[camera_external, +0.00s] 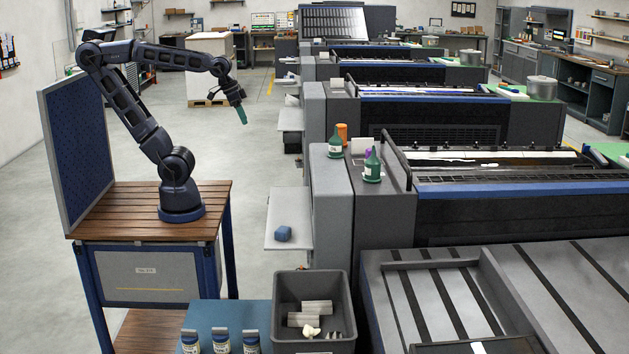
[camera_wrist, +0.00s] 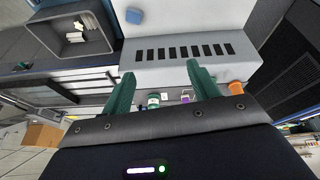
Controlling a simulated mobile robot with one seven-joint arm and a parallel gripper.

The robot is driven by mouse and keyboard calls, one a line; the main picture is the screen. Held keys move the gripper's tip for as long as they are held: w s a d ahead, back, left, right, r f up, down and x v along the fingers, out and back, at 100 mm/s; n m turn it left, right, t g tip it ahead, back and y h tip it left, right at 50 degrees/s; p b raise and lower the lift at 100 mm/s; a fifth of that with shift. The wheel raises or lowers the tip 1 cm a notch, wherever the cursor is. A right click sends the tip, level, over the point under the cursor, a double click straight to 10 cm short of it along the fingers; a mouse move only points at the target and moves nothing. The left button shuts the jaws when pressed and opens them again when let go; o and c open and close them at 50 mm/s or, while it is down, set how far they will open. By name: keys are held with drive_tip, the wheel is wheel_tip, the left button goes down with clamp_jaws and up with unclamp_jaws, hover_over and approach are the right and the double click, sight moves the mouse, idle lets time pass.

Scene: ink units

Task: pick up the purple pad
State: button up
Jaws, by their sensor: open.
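A small purple item (camera_external: 368,152), which I take to be the purple pad, shows only in part behind a green bottle (camera_external: 372,168) on the grey press unit. A bit of purple also shows between my fingers in the wrist view (camera_wrist: 185,99), small and partly hidden. My gripper (camera_external: 240,115) is held in the air to the left of the press, well apart from the purple item. Its two green fingers stand apart in the wrist view (camera_wrist: 160,69), with nothing held between them.
Another green bottle (camera_external: 335,144) and an orange container (camera_external: 342,132) stand near the purple item. A blue block (camera_external: 283,234) lies on a lower shelf. A grey bin (camera_external: 311,283) holds pale pieces. Open floor lies between my arm and the press.

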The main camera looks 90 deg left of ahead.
drive_tip(key=w+a+r+n+g, duration=0.1)
drive_tip(key=w+a+n, duration=0.15)
drive_tip(key=w, duration=0.65)
drive_tip(key=w+a+r+n, duration=0.15)
drive_tip(key=w+n, duration=0.25)
drive_tip(key=w, duration=0.5)
drive_tip(key=w+a+r+n+g, duration=0.1)
drive_tip(key=w+r+n, duration=0.15)
drive_tip(key=w, duration=0.65)
drive_tip(key=w+a+f+n, duration=0.2)
drive_tip(key=w+f+n, duration=0.1)
drive_tip(key=w, duration=0.4)
drive_tip(key=w+a+f+n+g+h, duration=0.1)
drive_tip(key=w+a+f+n, duration=0.1)
drive_tip(key=w+f, duration=0.3)
drive_tip(key=w+a+f+n, duration=0.3)
drive_tip(key=w+f+n, duration=0.1)
drive_tip(key=w, duration=0.7)
drive_tip(key=shift+w+f+g, duration=0.15)
drive_tip(key=shift+f+g, duration=0.25)
drive_tip(key=shift+f, duration=0.2)
drive_tip(key=shift+w+a+f+n, duration=0.15)
drive_tip(key=shift+w+f+n, duration=0.15)
drive_tip(key=shift+w+f, duration=0.15)
drive_tip(key=f, duration=0.3)
drive_tip(key=d+f, duration=0.1)
drive_tip(key=f, duration=0.6)
drive_tip(key=shift+w+d+f, duration=0.1)
drive_tip(key=shift+d+f, duration=0.15)
drive_tip(key=shift+d, duration=0.05)
